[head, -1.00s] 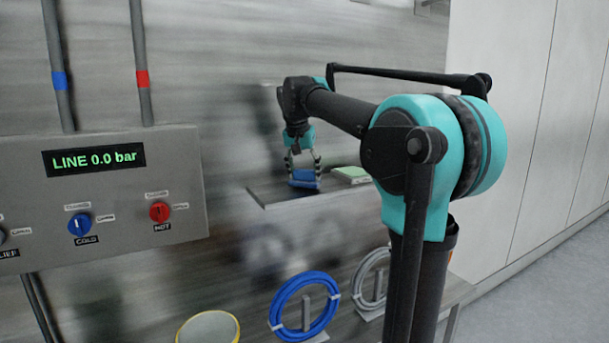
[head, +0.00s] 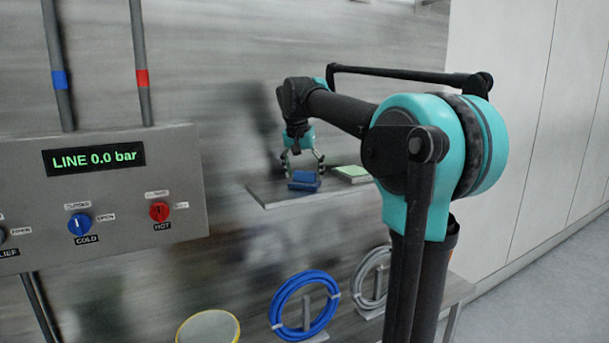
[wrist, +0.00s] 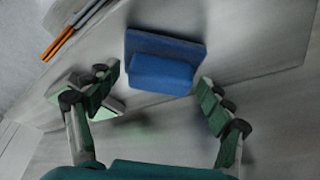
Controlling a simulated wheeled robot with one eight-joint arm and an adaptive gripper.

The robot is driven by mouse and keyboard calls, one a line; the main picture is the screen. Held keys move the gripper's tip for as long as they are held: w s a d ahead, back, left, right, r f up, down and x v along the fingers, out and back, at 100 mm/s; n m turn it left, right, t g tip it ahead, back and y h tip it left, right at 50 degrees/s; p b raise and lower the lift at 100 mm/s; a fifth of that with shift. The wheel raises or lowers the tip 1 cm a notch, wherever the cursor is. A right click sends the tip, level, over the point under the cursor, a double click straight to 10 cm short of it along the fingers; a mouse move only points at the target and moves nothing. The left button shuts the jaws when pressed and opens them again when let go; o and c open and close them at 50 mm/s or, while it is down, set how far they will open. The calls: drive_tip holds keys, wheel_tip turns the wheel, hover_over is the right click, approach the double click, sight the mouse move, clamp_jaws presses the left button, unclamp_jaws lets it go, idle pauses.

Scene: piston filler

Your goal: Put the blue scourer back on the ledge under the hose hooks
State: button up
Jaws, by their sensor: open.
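The blue scourer (head: 304,181) rests on the metal ledge (head: 277,198) on the wall, above the coiled hoses. In the wrist view the scourer (wrist: 163,66) shows as a darker blue pad with a lighter blue block, just beyond the fingertips. My gripper (head: 303,168) is over the ledge, directly above the scourer, with its fingers spread. In the wrist view my gripper (wrist: 158,85) is open, one finger on each side, and neither finger appears to touch the scourer.
A pale green pad (head: 350,173) lies on the ledge to the right of the scourer. Below hang a blue hose (head: 274,315) and a grey hose (head: 360,286). A control panel (head: 110,200) with knobs is at left, and a round yellow-rimmed container (head: 238,330) stands below.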

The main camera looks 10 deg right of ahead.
drive_tip(key=v, duration=1.1)
drive_tip(key=shift+r, duration=0.35)
drive_tip(key=shift+s+a, duration=0.1)
drive_tip(key=shift+s, duration=0.1)
